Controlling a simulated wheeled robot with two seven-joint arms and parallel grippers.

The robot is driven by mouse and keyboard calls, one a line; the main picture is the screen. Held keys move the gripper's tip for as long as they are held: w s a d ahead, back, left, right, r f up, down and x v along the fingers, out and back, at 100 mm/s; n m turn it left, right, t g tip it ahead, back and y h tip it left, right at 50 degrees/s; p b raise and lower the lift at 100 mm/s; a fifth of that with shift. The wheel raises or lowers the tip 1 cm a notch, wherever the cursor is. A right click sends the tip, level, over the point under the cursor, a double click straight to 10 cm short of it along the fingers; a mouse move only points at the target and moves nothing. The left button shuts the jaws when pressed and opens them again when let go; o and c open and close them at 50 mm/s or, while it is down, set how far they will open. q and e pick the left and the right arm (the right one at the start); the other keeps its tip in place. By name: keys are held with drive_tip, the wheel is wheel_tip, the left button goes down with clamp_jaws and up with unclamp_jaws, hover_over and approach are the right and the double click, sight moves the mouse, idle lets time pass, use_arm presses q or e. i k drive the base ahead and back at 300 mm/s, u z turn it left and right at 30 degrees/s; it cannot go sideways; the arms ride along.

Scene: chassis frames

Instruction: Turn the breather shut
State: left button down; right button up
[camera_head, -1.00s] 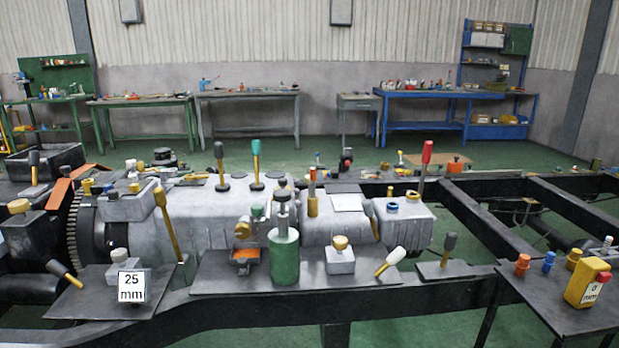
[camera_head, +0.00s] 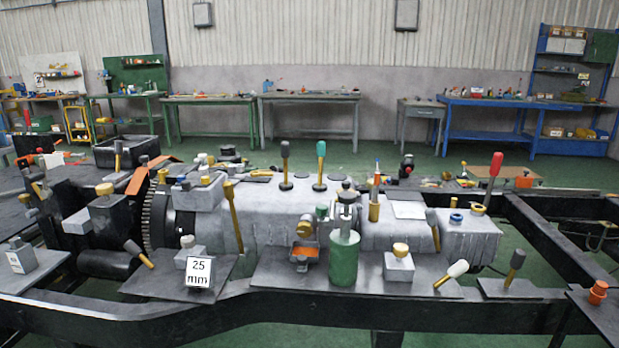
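Neither of my grippers is in view. No part is labelled as the breather, and I cannot tell which fitting it is. On the grey chassis assembly (camera_head: 285,215) stand several candidates. A green cylinder (camera_head: 344,260) with a grey top stands at the front middle. Left of it is an orange and grey fitting with a brass cap (camera_head: 304,245). Right of it is a grey block with a brass cap (camera_head: 399,263). A small grey block with a round cap (camera_head: 188,250) stands at the front left, behind a "25 mm" tag (camera_head: 200,272).
Levers with green (camera_head: 320,165), red (camera_head: 493,180) and white (camera_head: 452,272) grips stick up or lean out. A black frame rail (camera_head: 300,305) runs along the front. A dark side table (camera_head: 606,310) with an orange knob is at the right edge. Workbenches line the back wall.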

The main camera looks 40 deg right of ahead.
sight(369, 184)
drive_tip(key=u, duration=1.5)
drive_tip(key=k, duration=1.2)
drive_tip(key=z, duration=2.05)
